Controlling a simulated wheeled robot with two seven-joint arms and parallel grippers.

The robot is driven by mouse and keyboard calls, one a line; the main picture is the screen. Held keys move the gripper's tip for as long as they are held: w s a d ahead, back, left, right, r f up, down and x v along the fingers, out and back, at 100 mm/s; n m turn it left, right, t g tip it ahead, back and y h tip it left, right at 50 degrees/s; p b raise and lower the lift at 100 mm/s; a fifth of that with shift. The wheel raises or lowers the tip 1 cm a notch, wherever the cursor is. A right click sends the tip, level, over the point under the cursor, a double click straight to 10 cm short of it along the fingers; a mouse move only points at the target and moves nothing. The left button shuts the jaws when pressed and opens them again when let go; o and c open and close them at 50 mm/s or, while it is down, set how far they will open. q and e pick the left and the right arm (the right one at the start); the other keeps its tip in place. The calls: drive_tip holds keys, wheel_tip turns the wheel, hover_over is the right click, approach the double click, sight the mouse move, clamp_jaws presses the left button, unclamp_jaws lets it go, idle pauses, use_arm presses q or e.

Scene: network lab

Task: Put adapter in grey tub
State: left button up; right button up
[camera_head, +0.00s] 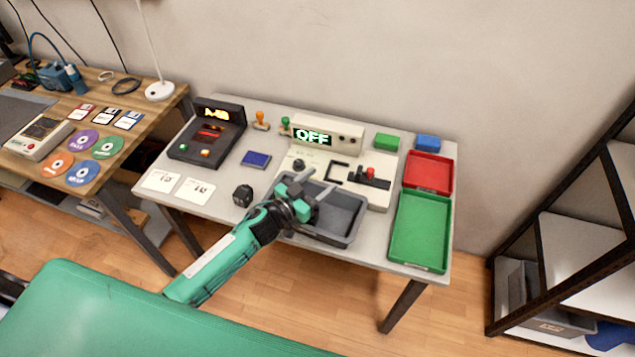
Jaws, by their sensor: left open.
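The grey tub (346,236) is a shallow dark grey tray at the front middle of the light table. My left gripper (322,183) is open above the tub, and its hand and fingers cover part of the tub's left side and inside. I see nothing between the fingers. A small black block (243,195) lies on the table left of the gripper, apart from it; it may be the adapter, but it is too small to be sure. The visible part of the tub's floor looks empty. My right gripper is out of view.
A beige device with an OFF display (313,137) stands behind the tub. A red tray (428,174) and a green tray (420,230) are to the right. A black console (207,132), blue pad (256,159) and white cards (196,190) are to the left.

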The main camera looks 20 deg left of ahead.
use_arm(q)
drive_tip(key=r+b+v, duration=0.1)
drive_tip(key=b+v, duration=0.1)
drive_tip(key=v, duration=1)
drive_tip(key=shift+r, duration=0.1)
